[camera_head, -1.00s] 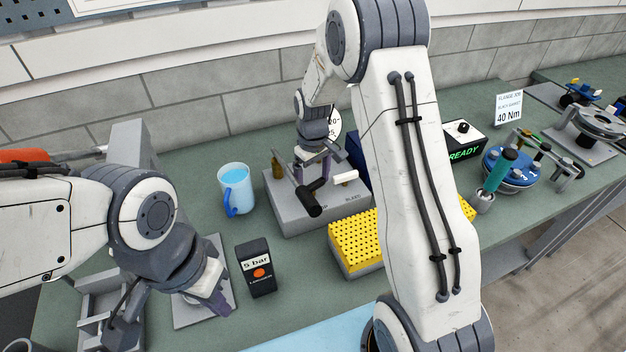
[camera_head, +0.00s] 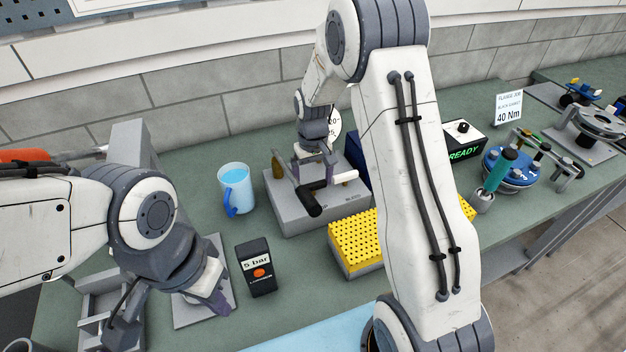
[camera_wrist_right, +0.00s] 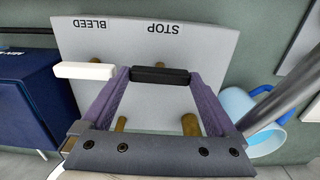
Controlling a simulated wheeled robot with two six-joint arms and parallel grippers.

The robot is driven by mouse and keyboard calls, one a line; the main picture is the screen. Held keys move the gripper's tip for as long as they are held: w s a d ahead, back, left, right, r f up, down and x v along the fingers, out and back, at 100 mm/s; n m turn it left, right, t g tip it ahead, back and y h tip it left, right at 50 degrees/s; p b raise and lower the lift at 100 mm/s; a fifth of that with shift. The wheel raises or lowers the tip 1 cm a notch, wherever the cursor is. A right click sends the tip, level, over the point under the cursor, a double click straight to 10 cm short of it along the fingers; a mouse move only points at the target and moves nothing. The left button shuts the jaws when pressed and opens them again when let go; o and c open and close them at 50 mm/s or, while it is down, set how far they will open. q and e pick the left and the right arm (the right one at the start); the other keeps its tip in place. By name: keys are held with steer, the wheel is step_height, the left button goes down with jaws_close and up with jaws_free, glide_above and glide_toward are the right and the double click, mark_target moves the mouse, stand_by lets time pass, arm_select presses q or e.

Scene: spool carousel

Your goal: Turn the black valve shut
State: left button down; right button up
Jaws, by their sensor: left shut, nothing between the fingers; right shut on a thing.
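The black valve (camera_head: 314,205) has a thick black handle on a grey block (camera_head: 285,215). In the right wrist view its black bar (camera_wrist_right: 160,75) lies beside the label STOP. My right gripper (camera_wrist_right: 158,80) is over the block, with its purple fingers at the two ends of the black bar, shut on it. In the head view my right gripper (camera_head: 316,172) is partly hidden behind the handle. A white handle (camera_wrist_right: 85,71) by the label BLEED is just outside one finger. My left gripper (camera_head: 216,305) is shut and empty, low over a grey plate.
A blue mug (camera_head: 236,190) stands left of the block. A yellow perforated block (camera_head: 355,245) is in front of it. A dark blue box (camera_wrist_right: 35,105) is beside the grey block.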

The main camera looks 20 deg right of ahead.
mark_target(313, 184)
steer(key=shift+r, duration=0.1)
steer(key=o, duration=1)
step_height(313, 184, up, 10)
steer(key=b, duration=0.2)
steer(key=shift+r, duration=0.25)
